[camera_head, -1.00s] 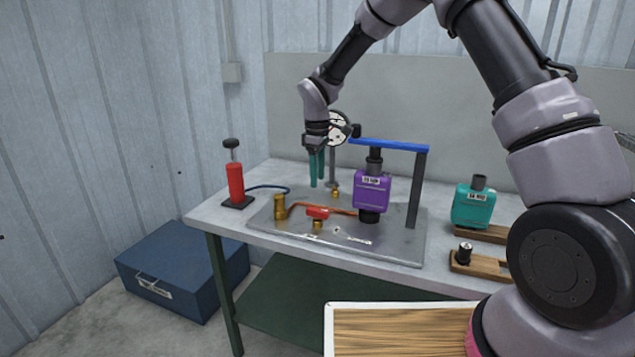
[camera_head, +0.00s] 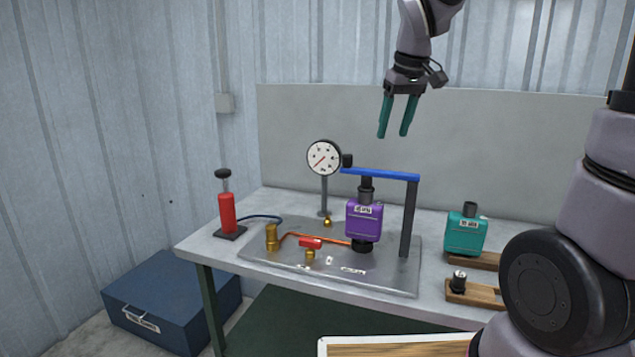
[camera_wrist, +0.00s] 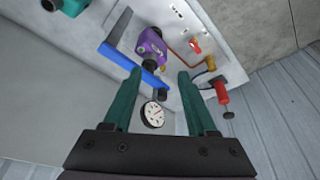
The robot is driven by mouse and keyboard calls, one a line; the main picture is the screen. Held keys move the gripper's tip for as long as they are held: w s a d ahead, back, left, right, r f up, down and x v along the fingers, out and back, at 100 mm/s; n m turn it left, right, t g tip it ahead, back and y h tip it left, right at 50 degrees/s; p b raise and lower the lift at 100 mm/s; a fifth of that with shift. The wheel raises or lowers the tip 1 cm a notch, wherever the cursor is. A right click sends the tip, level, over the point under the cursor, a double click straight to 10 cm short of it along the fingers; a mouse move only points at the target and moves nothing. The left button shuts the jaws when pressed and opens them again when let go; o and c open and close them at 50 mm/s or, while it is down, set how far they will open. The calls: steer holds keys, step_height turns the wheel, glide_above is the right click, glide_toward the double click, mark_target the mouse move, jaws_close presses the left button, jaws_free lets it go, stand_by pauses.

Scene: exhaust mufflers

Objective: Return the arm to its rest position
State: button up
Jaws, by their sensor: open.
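My gripper (camera_head: 393,134) is open and empty, with two green fingers pointing down. It hangs in the air above the workbench, higher than the blue bar and the gauge. In the wrist view its fingers (camera_wrist: 157,88) are spread apart with nothing held between them. My arm comes in from the right side and bends over at the top of the head view, where part of it is out of frame.
Below stand a purple muffler (camera_head: 364,219) under a blue bar (camera_head: 380,174), a dial gauge (camera_head: 323,158), a red pump (camera_head: 227,212) and a teal muffler (camera_head: 465,235) on the bench (camera_head: 215,257). A blue box (camera_head: 165,300) sits on the floor. Air around the gripper is clear.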

steer(key=s+d+r+m+t, duration=0.1)
steer(key=s+d+m, duration=0.3)
steer(key=s, duration=0.4)
steer(key=s+d+r+m+t+y, duration=0.1)
steer(key=s+d+r+m+t, duration=0.1)
steer(key=s, duration=0.6)
steer(key=shift+d+r+m+t, duration=0.3)
steer(key=shift+d+r+m, duration=0.35)
steer(key=shift+d+m, duration=0.35)
steer(key=shift+w, duration=0.1)
stand_by(1.6)
